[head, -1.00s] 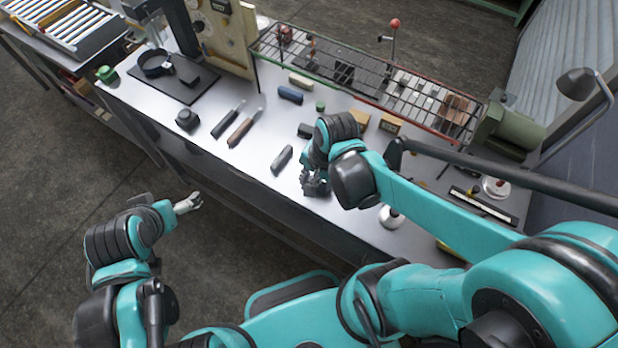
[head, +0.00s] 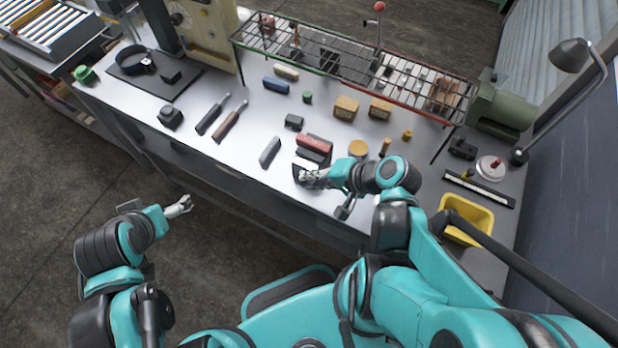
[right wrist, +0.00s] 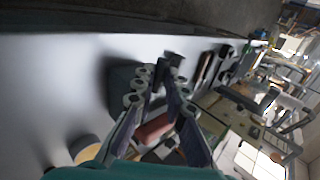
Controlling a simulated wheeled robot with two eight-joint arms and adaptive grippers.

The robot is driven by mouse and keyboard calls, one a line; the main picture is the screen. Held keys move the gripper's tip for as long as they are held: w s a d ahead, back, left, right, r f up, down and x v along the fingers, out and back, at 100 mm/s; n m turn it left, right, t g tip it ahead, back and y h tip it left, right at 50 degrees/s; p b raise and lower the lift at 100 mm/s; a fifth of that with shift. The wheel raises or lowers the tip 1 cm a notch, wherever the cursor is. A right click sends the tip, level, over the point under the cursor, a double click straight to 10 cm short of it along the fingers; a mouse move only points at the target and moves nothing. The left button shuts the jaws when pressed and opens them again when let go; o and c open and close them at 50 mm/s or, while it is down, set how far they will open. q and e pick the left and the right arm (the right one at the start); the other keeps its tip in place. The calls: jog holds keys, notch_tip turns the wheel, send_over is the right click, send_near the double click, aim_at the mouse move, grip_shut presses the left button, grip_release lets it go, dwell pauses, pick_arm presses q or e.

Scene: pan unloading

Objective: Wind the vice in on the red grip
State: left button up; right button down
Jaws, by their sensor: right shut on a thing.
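The red grip (head: 314,144) lies between dark blocks of the vice (head: 311,158) near the front of the bench; it also shows in the right wrist view (right wrist: 152,130). My right gripper (head: 308,178) is at the vice's near side, in front of the red grip. Its fingers (right wrist: 160,90) are shut on a dark part, apparently of the vice, mostly hidden by the fingers. I cannot tell whether both jaws touch the red grip. My left gripper (head: 181,206) hangs in front of the bench, away from everything; its fingers are too small to judge.
A grey block (head: 270,151) and a small dark block (head: 294,122) lie left of the vice. A round tan piece (head: 358,149) stands to its right. A yellow bin (head: 467,220) is at the right end. A wire rack (head: 350,70) runs along the back.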

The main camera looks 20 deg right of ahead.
jog(key=shift+s+f, duration=0.15)
dwell(0.4)
jog(key=c, duration=1.6)
grip_release()
jog(key=shift+o, duration=0.2)
jog(key=shift+d, duration=0.1)
notch_tip(320, 180, up, 10)
